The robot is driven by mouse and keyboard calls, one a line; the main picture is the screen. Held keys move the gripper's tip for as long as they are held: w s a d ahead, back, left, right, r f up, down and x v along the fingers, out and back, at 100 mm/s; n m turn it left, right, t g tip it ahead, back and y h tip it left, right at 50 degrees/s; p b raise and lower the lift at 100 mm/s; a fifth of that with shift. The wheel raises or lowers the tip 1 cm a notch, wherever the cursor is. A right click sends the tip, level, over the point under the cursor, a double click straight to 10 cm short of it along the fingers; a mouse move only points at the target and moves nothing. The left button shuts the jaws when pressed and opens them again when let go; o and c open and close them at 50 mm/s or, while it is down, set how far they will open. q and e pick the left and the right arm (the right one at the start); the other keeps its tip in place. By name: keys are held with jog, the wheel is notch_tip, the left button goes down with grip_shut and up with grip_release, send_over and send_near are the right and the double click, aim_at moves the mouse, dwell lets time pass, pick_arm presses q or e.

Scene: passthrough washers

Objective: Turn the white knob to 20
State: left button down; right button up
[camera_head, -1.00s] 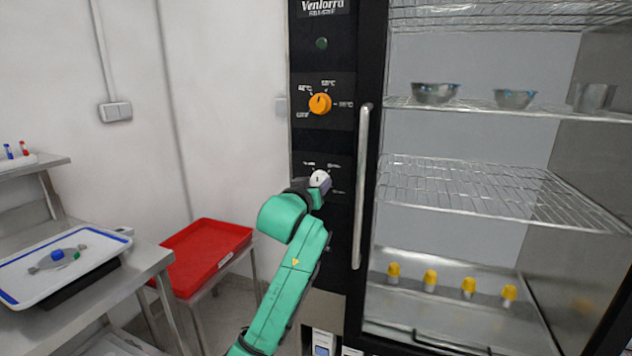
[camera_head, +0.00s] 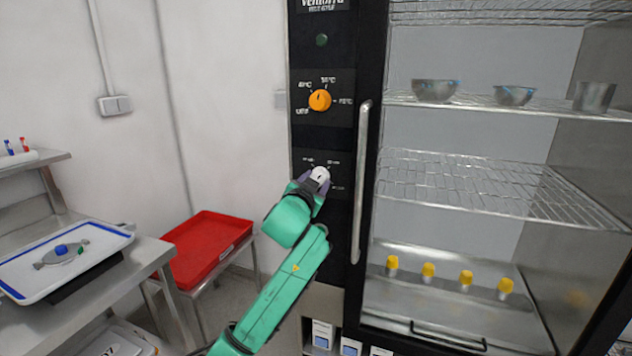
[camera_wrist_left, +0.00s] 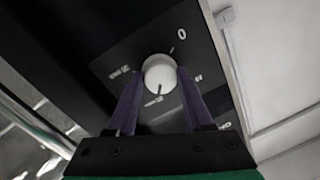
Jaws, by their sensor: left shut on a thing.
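The white knob (camera_head: 320,175) sits on the black control panel (camera_head: 310,140) of the tall glass-door cabinet, below an orange knob. My left gripper (camera_head: 317,182) is at the white knob, with its fingers on both sides of it, shut on it. In the left wrist view the white knob (camera_wrist_left: 159,74) lies between the two purple fingers (camera_wrist_left: 158,92). A dark pointer line shows on its face, towards the lower part of that picture. A "0" mark shows up and to the right of it; the other marks are too small or partly hidden to read. My right gripper is not in view.
The orange knob (camera_head: 320,100) is just above. A vertical door handle (camera_head: 362,185) stands close to the right of my gripper. A red tray (camera_head: 205,245) and a white tray (camera_head: 60,262) lie on tables to the left.

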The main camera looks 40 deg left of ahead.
pick_arm(q)
jog(key=shift+f, duration=0.15)
jog(key=shift+c, duration=1.5)
grip_release()
jog(key=p+v, duration=0.9)
jog(key=v, duration=0.5)
jog(key=shift+s, duration=0.3)
